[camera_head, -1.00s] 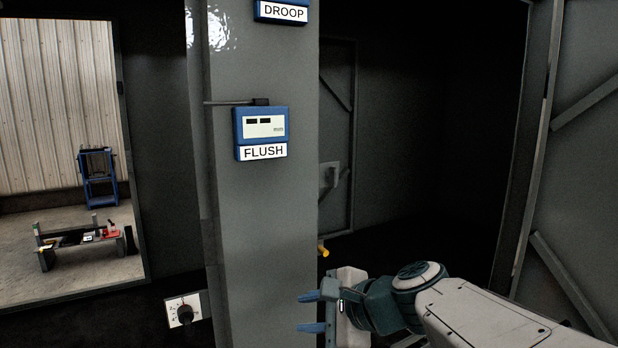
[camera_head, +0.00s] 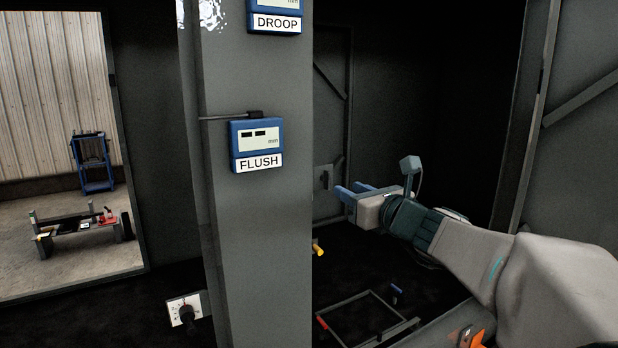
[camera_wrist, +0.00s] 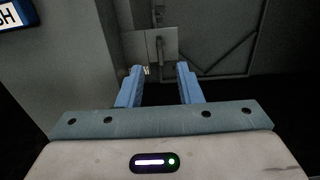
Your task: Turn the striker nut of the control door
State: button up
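My gripper (camera_head: 356,188) is raised inside the dark enclosure, right of the grey post, its blue fingers pointing left. In the wrist view the two fingers (camera_wrist: 158,78) are apart with nothing between them. A grey plate with an upright bar (camera_wrist: 152,46) lies beyond the fingertips; the head view shows a plate (camera_head: 324,178) just left of the gripper. A small pale piece (camera_wrist: 147,70) shows by the left fingertip; I cannot tell whether it is the striker nut. Which panel is the control door is unclear.
The grey post (camera_head: 258,230) carries a blue FLUSH gauge (camera_head: 257,143) and a DROOP gauge (camera_head: 276,18). A yellow-tipped piece (camera_head: 318,247) sticks out beside the post. A frame (camera_head: 368,318) lies low inside. A braced grey panel (camera_head: 580,120) stands at right.

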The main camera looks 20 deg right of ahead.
aim_at(330, 180)
jog(key=w, duration=0.2)
jog(key=w+a+p, duration=0.1)
jog(key=w, duration=0.4)
jog(key=shift+w+a+p, duration=0.3)
jog(key=shift+w+p, duration=0.1)
grip_shut()
